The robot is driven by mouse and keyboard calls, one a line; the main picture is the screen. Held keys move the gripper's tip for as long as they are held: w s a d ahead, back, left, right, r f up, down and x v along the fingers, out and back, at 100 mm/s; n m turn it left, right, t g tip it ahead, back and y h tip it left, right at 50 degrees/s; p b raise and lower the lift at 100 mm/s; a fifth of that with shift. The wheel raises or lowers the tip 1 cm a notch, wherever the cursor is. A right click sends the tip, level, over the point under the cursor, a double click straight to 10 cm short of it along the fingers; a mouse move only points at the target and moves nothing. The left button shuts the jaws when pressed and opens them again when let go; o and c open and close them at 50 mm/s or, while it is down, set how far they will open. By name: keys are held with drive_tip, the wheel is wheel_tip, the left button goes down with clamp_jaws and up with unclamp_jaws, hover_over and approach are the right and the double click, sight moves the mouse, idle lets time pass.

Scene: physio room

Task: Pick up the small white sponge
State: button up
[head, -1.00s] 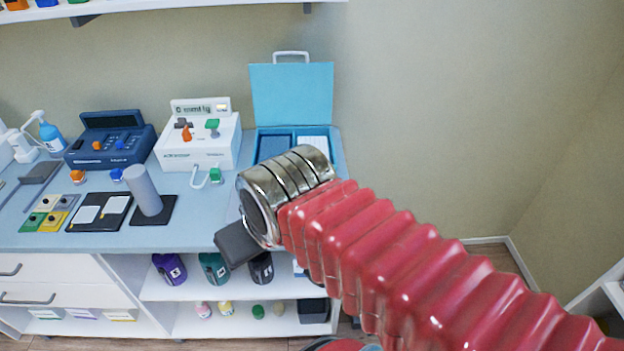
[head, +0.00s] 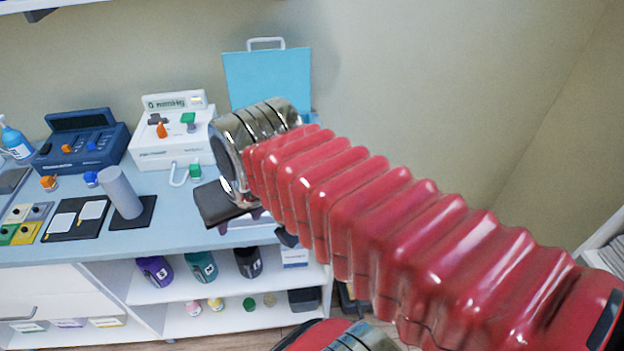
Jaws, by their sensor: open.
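I cannot make out a small white sponge in the head view. The blue case with its raised lid (head: 268,78) stands at the right end of the counter, and my metal wrist hides its inside. My gripper (head: 222,204) is the dark end piece below the wrist, over the counter's front right part in the picture. It is open, though its fingers are hard to tell apart, and nothing shows held in it.
A white device (head: 172,138), a dark blue device (head: 80,140), a grey cylinder (head: 121,192) and a black mat (head: 77,218) are on the counter (head: 60,250). Bare wall (head: 430,90) lies at right.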

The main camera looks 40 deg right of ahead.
drive_tip(key=w+d+m+g, duration=0.3)
drive_tip(key=w+d+m, duration=0.7)
drive_tip(key=d+m, duration=0.3)
drive_tip(key=w+d+f+m, duration=0.1)
drive_tip(key=d+f+m, duration=0.1)
drive_tip(key=d, duration=0.4)
drive_tip(key=w+d+f+m+y, duration=0.1)
drive_tip(key=d+m, duration=0.3)
drive_tip(key=d, duration=0.2)
drive_tip(key=w+d+f+m+g, duration=0.1)
drive_tip(key=d+f+m, duration=0.1)
drive_tip(key=d, duration=0.5)
drive_tip(key=shift+w+f+m+y, duration=0.2)
drive_tip(key=shift+f+m+y, duration=0.15)
drive_tip(key=shift+m, duration=0.55)
drive_tip(key=shift+f, duration=0.1)
drive_tip(key=f, duration=0.5)
drive_tip(key=a+f, duration=0.1)
drive_tip(key=f, duration=0.2)
drive_tip(key=shift+w+f, duration=0.15)
drive_tip(key=shift+w, duration=0.2)
drive_tip(key=shift+f, duration=0.1)
drive_tip(key=shift+w+a+f, duration=0.1)
drive_tip(key=shift+a+f, duration=0.05)
drive_tip(key=shift+f, duration=1.1)
drive_tip(key=shift+w+a+f, duration=0.1)
drive_tip(key=shift+f, duration=1.15)
